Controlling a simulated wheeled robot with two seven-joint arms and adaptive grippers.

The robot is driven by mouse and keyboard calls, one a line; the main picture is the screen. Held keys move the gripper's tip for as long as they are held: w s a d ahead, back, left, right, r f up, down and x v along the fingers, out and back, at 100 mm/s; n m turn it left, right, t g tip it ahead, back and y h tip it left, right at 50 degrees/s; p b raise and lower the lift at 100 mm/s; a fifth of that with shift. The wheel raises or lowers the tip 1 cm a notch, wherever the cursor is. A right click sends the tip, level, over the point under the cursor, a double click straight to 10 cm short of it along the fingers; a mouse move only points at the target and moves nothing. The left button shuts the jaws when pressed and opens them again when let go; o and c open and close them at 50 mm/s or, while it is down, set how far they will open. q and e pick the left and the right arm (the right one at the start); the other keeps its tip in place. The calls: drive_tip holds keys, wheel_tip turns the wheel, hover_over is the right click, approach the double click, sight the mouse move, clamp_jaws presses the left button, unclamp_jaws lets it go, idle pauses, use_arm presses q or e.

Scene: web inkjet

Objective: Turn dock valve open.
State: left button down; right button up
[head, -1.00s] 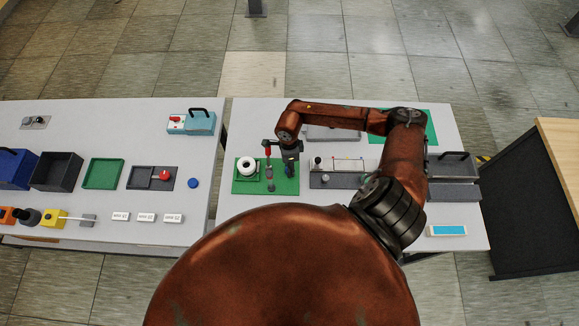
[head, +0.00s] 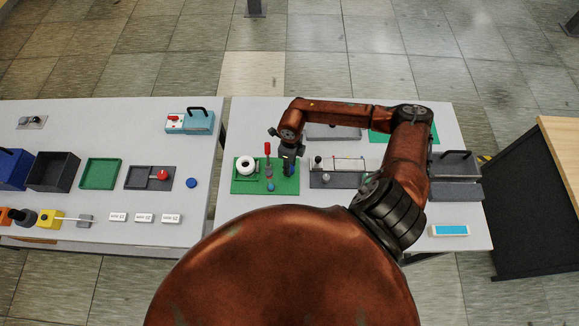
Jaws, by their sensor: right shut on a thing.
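The green board (head: 240,187) stands at the left of the right-hand table. It bears a white ring-shaped roll (head: 246,166), a red upright handle (head: 267,148) and a small blue round part (head: 270,187). My right gripper (head: 289,165) points down over the board's right side, just right of the red handle. It is shut on a slim blue part (head: 288,170), which I take for the dock valve's handle. The fingers hide much of it, and its turn angle cannot be read. My left gripper is not in view.
A grey fixture (head: 322,180) with a pale rod stands right of the board. My right arm spans the back of this table. A blue-screened panel (head: 450,230) lies at front right. The left table (head: 60,125) holds trays and boxes, with a gap between the tables.

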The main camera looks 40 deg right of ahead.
sight(292, 167)
drive_tip(key=m, duration=0.5)
drive_tip(key=shift+d+m, duration=0.1)
drive_tip(key=shift+m, duration=0.2)
drive_tip(key=m, duration=0.5)
drive_tip(key=shift+m+t, duration=0.4)
drive_tip(key=o, duration=1.2)
drive_tip(key=shift+s, duration=0.1)
drive_tip(key=shift+c, duration=0.2)
drive_tip(key=shift+r, duration=0.1)
wheel_tip(292, 167, up, 12)
drive_tip(key=shift+s+d, duration=0.15)
drive_tip(key=shift+d, duration=0.2)
